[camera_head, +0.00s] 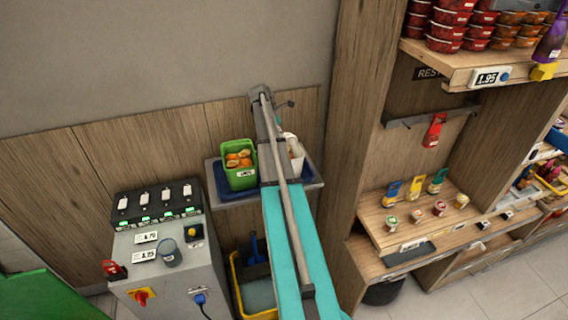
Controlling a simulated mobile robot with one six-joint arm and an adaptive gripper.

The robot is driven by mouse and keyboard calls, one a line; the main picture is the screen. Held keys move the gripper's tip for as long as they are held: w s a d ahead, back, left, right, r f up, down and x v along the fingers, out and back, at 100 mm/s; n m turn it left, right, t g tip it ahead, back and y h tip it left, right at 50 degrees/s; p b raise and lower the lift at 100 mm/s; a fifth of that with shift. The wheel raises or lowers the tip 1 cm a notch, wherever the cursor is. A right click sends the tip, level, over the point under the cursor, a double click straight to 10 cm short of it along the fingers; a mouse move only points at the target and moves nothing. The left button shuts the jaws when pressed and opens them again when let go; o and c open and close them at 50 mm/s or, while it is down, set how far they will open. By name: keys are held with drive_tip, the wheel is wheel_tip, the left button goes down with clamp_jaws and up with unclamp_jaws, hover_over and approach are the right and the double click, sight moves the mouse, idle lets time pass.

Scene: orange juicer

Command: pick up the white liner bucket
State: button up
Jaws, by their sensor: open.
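The white liner bucket (296,157) stands on the right part of a small grey wall shelf (313,182). My arm crosses in front of it and hides its left side. Something orange shows inside its rim. A green bucket (240,179) with oranges in it stands to the left on the same shelf, with a small white label on its front. My arm reaches up from the bottom of the view to a joint above and behind the shelf. My gripper cannot be made out; the arm hides that area.
A grey machine (160,270) with switches and a cup stands at the lower left. A yellow bin (240,294) sits below the shelf. A wooden post (352,110) and stocked shelves (400,225) are close on the right.

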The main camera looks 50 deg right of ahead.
drive_tip(key=shift+b+x, duration=0.9)
drive_tip(key=shift+x, duration=0.45)
clamp_jaws()
